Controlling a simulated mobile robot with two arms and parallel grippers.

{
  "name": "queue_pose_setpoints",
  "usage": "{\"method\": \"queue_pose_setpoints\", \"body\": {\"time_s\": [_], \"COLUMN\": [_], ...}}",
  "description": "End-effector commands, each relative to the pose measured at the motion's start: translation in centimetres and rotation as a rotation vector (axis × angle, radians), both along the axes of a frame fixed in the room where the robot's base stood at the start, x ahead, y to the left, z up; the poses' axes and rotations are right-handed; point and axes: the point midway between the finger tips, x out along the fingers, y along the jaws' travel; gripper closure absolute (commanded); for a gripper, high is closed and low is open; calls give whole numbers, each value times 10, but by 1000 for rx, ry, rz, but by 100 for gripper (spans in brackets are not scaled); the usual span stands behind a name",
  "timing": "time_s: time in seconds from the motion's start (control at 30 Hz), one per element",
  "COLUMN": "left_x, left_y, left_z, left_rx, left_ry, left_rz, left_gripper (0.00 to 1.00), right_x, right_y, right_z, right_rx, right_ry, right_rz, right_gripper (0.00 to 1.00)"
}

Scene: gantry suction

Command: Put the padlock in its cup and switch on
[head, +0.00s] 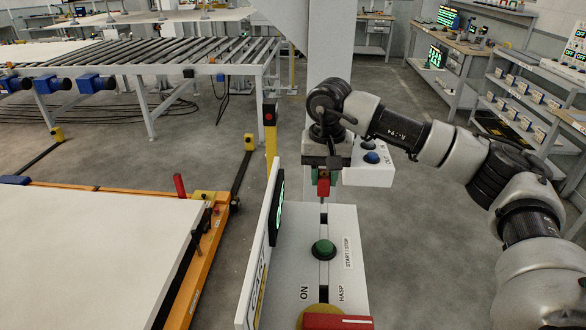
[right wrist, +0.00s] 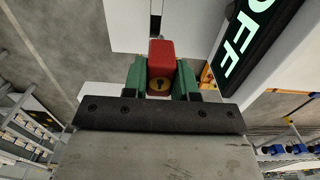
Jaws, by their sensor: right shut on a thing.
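My right gripper (head: 322,176) hangs over the far end of the white console, pointing down. It is shut on a red padlock (head: 323,188). In the right wrist view the padlock (right wrist: 161,58) sits between the two green fingers (right wrist: 161,78), its brass keyhole face towards the camera. The console (head: 338,240) carries a green button (head: 324,249) marked START / STOP and the words ON and HASP. A red handle (head: 337,321) on a yellow disc (head: 308,316) is cut off at the bottom edge. I cannot make out the cup. My left gripper is out of view.
An upright panel (head: 262,255) with a lit screen stands along the console's left side; in the right wrist view the screen (right wrist: 240,38) reads OFF. A blue button (head: 372,157) sits on a white box beside the column. An orange-framed table (head: 197,275) stands left.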

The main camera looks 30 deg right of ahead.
Motion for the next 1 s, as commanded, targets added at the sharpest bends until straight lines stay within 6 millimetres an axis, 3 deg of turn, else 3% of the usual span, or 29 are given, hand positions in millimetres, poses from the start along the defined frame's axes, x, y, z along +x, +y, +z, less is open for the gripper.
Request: {"method": "queue_pose_setpoints", "body": {"time_s": [0.13, 0.37, 0.53, 1.0], "left_x": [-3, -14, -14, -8], "left_y": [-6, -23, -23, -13], "left_z": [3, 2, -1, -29], "left_rx": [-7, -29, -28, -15], "left_ry": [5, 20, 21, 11], "left_rz": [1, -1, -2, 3], "left_gripper": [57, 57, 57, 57], "right_x": [-1, 0, -1, -1], "right_y": [-9, -9, -8, -8], "right_z": [-1, -1, -4, -42], "right_rx": [0, 0, -1, 0], "right_ry": [-1, -1, -1, -1], "right_rz": [3, 4, 4, 4], "right_gripper": [99, 99, 99, 99]}}
